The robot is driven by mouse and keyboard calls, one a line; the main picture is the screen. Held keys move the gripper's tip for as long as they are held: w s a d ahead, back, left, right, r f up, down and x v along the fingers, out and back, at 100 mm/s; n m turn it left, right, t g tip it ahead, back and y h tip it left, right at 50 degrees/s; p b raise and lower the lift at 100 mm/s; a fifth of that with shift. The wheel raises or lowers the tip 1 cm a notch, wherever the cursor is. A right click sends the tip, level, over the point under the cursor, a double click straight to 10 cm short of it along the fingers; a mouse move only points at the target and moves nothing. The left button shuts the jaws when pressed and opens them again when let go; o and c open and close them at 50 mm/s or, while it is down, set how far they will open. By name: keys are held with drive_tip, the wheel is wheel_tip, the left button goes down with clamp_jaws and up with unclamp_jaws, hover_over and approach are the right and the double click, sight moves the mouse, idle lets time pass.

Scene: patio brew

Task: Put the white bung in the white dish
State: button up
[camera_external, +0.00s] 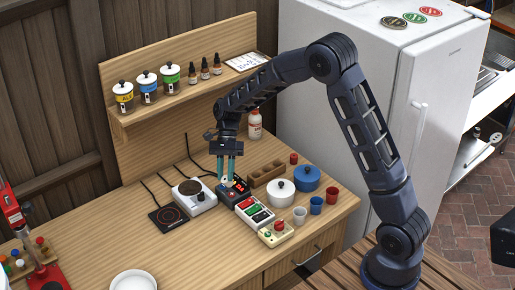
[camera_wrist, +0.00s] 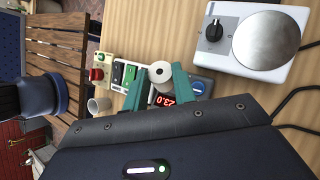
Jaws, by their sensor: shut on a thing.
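My gripper (camera_external: 230,178) is above the rear middle of the wooden bench, pointing down over a small box with a red display. In the wrist view its teal fingers (camera_wrist: 158,88) are shut on the white bung (camera_wrist: 160,71), a small round white piece with a hole in its middle. In the external view I cannot make out the bung between the fingers. The white dish (camera_external: 133,282) sits on the bench at the bottom edge of the external view, well away from my gripper and partly cut off. It does not show in the wrist view.
A white hotplate (camera_external: 194,196) and a black coaster-like plate (camera_external: 168,219) stand left of my gripper. A switch box (camera_external: 255,213), white pot (camera_external: 280,192), blue pot (camera_external: 307,178) and cups stand to the right. A red stand (camera_external: 45,275) is left of the dish. The bench front is clear.

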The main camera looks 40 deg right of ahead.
drive_tip(key=s+a+f+n+h, duration=0.3)
drive_tip(key=s+a+n+h, duration=0.1)
drive_tip(key=a+n+h, duration=0.5)
wheel_tip(320, 180, up, 3)
drive_tip(key=n+t+y, duration=0.3)
drive_tip(key=n+t, duration=1.2)
drive_tip(key=n, duration=0.1)
hover_over(144, 282)
drive_tip(key=s+a, duration=0.2)
drive_tip(key=s, duration=0.2)
drive_tip(key=shift+w+d+f, duration=0.1)
drive_tip(key=shift+f, duration=2.3)
drive_tip(key=shift+w+d+f, duration=0.1)
drive_tip(key=shift+f, duration=2.25)
drive_tip(key=o, duration=1)
drive_tip(key=shift+r, duration=0.1)
